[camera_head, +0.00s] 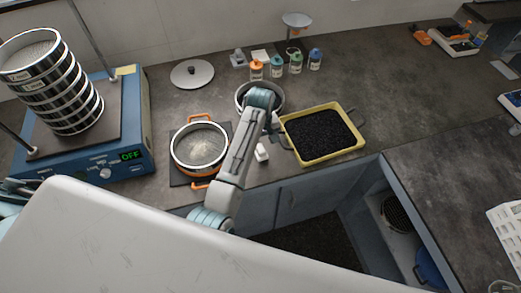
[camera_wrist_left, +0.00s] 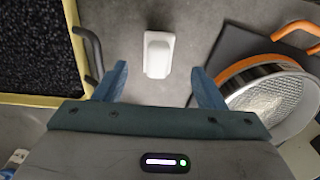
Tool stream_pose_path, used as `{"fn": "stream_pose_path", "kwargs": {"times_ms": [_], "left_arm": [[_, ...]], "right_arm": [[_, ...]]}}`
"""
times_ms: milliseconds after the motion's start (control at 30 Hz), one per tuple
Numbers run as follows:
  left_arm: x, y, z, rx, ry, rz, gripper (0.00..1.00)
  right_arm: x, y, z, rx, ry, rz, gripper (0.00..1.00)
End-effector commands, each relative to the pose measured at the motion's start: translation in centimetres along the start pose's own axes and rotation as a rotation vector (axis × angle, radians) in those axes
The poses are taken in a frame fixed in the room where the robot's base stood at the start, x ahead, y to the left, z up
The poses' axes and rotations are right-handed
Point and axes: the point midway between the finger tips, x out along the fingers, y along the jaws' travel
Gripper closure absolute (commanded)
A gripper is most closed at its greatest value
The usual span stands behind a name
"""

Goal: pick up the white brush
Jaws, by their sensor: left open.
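The white brush (camera_head: 261,152) lies on the dark counter between the round sieve and the yellow tray. It also shows in the left wrist view (camera_wrist_left: 158,54) as a small white block with a raised narrower part. My left gripper (camera_wrist_left: 162,86) is open and empty, with the brush ahead of the gap between its fingers and not touching them. In the head view my left arm reaches over the counter beside the brush; its fingertips are hard to make out there. My right gripper is not in view.
A yellow tray (camera_head: 288,136) of black granules stands right of the brush. A sieve with orange handles (camera_head: 200,170) sits left on a dark mat. A metal bowl (camera_head: 241,97) is partly behind my arm. Several small bottles (camera_head: 276,68) stand behind. A blue shaker (camera_head: 140,160) is left.

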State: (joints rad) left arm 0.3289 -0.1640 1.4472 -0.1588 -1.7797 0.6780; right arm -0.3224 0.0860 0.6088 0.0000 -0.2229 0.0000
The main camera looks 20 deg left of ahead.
Motion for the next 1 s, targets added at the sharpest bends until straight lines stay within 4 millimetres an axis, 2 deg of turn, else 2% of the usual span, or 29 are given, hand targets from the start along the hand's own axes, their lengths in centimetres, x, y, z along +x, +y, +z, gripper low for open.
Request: {"fn": "stream_pose_path", "kwargs": {"times_ms": [67, 133, 333, 433, 533, 767, 833, 1000], "left_arm": [[0.4, 0.0, 0.0, 0.000, 0.001, 0.000, 0.36], [0.8, -0.1, 0.0, 0.000, 0.000, -0.001, 0.36], [3.2, -0.4, 0.1, 0.000, -0.003, -0.002, 0.36], [4.7, -0.3, 0.0, 0.000, -0.001, 0.000, 0.36], [5.4, -0.3, 0.0, 0.000, 0.000, 0.001, 0.36], [5.7, -0.3, 0.0, 0.000, 0.001, 0.002, 0.36], [5.7, -0.3, 0.0, 0.000, 0.002, 0.002, 0.44], [5.7, -0.3, 0.0, 0.000, 0.002, 0.002, 0.78]], "right_arm": [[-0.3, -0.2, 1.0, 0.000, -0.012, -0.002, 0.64], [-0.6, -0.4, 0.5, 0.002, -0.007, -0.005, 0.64], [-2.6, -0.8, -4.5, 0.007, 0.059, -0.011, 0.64], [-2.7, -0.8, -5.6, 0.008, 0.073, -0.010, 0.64], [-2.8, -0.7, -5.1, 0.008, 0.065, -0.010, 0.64], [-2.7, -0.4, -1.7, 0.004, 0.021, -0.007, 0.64], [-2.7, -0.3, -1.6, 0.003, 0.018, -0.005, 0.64], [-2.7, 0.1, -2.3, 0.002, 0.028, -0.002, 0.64]]}}
